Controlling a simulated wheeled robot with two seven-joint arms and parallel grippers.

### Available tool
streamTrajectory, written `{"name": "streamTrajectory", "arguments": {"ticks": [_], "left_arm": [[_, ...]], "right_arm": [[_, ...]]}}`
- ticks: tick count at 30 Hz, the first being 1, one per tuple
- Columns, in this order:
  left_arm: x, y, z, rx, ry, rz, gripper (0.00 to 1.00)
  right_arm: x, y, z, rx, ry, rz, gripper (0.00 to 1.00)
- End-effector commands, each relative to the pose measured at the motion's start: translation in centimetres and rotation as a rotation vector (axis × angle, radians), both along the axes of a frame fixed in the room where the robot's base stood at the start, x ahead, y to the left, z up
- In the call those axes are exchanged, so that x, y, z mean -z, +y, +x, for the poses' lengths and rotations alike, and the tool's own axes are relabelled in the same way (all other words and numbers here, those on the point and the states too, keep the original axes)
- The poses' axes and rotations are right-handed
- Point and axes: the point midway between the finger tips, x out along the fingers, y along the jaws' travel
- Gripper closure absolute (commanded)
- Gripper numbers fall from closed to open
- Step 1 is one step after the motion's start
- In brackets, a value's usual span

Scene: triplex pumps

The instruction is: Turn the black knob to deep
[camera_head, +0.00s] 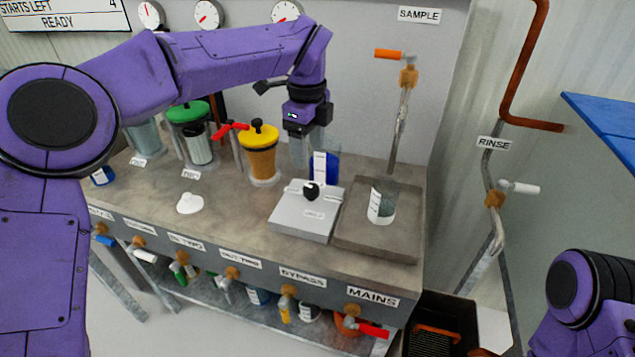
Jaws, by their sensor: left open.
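The black knob (311,190) sits on top of a pale grey box (300,218) on the bench. The box carries small white labels whose words are too small to read. My left gripper (302,150) points down above and a little behind the knob, apart from it, open and empty. Its fingertips are hard to make out against the wall. My right arm shows at the lower right, but its gripper is out of the picture.
A beaker (382,205) stands on a grey tray (375,245) right of the box. A blue-filled container (328,168) stands behind the box. Yellow-lidded (262,155) and green-lidded (196,140) canisters stand left. Labelled valves line the bench front.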

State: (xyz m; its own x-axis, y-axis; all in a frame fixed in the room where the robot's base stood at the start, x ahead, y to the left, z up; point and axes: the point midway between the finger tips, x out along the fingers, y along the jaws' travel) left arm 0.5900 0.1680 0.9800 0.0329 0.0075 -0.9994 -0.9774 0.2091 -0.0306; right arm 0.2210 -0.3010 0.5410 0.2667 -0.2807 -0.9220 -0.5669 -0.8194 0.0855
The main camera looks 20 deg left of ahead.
Motion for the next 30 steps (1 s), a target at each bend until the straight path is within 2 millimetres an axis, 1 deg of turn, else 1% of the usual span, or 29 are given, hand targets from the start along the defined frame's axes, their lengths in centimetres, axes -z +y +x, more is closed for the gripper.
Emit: {"name": "streamTrajectory", "arguments": {"ticks": [1, 3, 5, 12, 15, 18, 22, 28, 29, 30], "left_arm": [[0.2, -0.2, 0.0, -0.011, -0.002, -0.012, 0.35], [0.5, -0.2, 0.0, -0.018, -0.001, -0.018, 0.35], [1.3, -0.1, -0.1, -0.020, 0.002, -0.019, 0.35], [6.6, 0.2, 0.0, -0.023, 0.003, -0.016, 0.35], [8.5, 0.1, 0.1, -0.022, 0.002, -0.017, 0.35], [9.7, 0.0, 0.2, -0.021, 0.000, -0.017, 0.35], [10.4, -0.1, 0.2, -0.019, -0.001, -0.016, 0.35], [10.4, -0.1, 0.3, -0.018, -0.001, -0.016, 0.35], [10.4, -0.1, 0.3, -0.018, -0.001, -0.016, 0.41], [10.4, -0.1, 0.3, -0.018, -0.001, -0.016, 0.54]], "right_arm": [[0.5, 0.0, 0.0, 0.000, 0.001, 0.001, 0.57], [0.5, 0.0, -0.1, 0.000, 0.001, 0.000, 0.57], [0.5, 0.0, -0.1, 0.000, 0.001, 0.000, 0.57], [0.7, 0.0, -0.1, 0.001, 0.002, 0.000, 0.57], [0.7, 0.0, -0.1, 0.000, 0.001, 0.000, 0.57], [0.7, 0.0, -0.1, 0.000, 0.001, 0.000, 0.57], [0.7, 0.0, -0.1, 0.000, 0.001, 0.000, 0.57], [0.7, 0.0, -0.1, 0.000, 0.001, 0.000, 0.57], [0.7, 0.0, -0.1, 0.000, 0.001, 0.000, 0.57], [0.7, 0.0, -0.1, 0.000, 0.001, 0.000, 0.57]]}}
